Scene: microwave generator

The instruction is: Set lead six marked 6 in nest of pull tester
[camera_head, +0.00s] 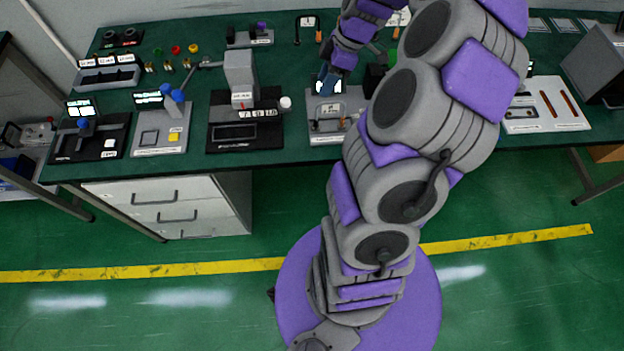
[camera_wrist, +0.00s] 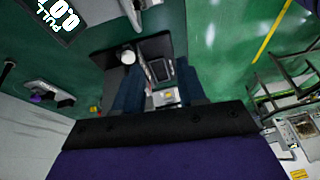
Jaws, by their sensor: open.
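The pull tester (camera_head: 328,126) is a grey bench unit with a lit display, right of the middle of the table in the head view. My arm and gripper partly cover it. In the wrist view a display reading PULL 0.0 (camera_wrist: 62,14) shows at the upper left. My gripper (camera_head: 328,76) is above the back part of the tester. Its dark blue fingers show apart in the wrist view (camera_wrist: 159,76), with no held object visible between them. A black bent lead (camera_head: 297,27) with a white tag and orange end lies at the back; I cannot read its number. The nest is unclear.
A black press (camera_head: 240,133) with a white knob stands left of the tester. Two blue-knobbed units (camera_head: 160,137) (camera_head: 90,147) stand further left. A white tray (camera_head: 548,115) with orange-brown strips is at the right. Green table shows between the press and the back items.

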